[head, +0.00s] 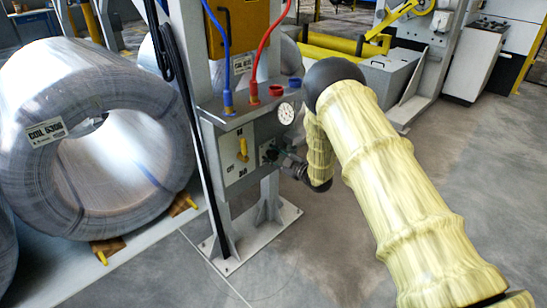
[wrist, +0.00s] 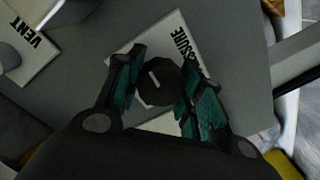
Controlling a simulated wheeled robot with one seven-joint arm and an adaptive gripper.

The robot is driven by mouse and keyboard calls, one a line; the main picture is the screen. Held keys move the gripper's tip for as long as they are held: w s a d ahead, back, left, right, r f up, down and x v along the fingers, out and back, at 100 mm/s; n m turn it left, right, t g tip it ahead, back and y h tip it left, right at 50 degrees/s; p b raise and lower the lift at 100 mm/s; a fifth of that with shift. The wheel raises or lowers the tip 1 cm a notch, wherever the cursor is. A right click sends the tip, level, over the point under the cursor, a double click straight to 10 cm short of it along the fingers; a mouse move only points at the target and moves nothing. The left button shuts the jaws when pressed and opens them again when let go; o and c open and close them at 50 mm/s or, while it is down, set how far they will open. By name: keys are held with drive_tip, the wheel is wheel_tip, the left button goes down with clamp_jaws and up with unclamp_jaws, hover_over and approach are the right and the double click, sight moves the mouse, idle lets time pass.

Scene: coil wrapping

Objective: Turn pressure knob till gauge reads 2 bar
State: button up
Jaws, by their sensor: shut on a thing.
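The black pressure knob (wrist: 158,84) shows in the wrist view, with a pale mark on its face, in front of a white label (wrist: 182,42) ending in "SSURE". My gripper (wrist: 160,92) has its two teal-padded fingers on either side of the knob and is shut on it. In the head view the knob (head: 268,152) sits on the grey panel, with my gripper (head: 284,160) at its right. The round white gauge (head: 286,113) is above the knob at the panel's right edge. Its needle is too small to read.
A yellow lever (head: 242,150) is on the panel left of the knob. A blue hose (head: 227,62) and a red hose (head: 262,55) enter the box top. A large wrapped coil (head: 55,95) stands at the left.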

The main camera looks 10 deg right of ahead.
drive_tip(key=shift+a+n, duration=0.1)
drive_tip(key=shift+n, duration=0.2)
idle(0.4)
drive_tip(key=o, duration=1)
drive_tip(key=shift+o, duration=0.2)
drive_tip(key=shift+s, duration=0.1)
drive_tip(key=shift+s+d, duration=0.2)
drive_tip(key=shift+d, duration=0.05)
drive_tip(key=v, duration=1.1)
drive_tip(key=shift+s, duration=0.2)
drive_tip(key=shift+d+f, duration=0.1)
drive_tip(key=shift+f, duration=0.1)
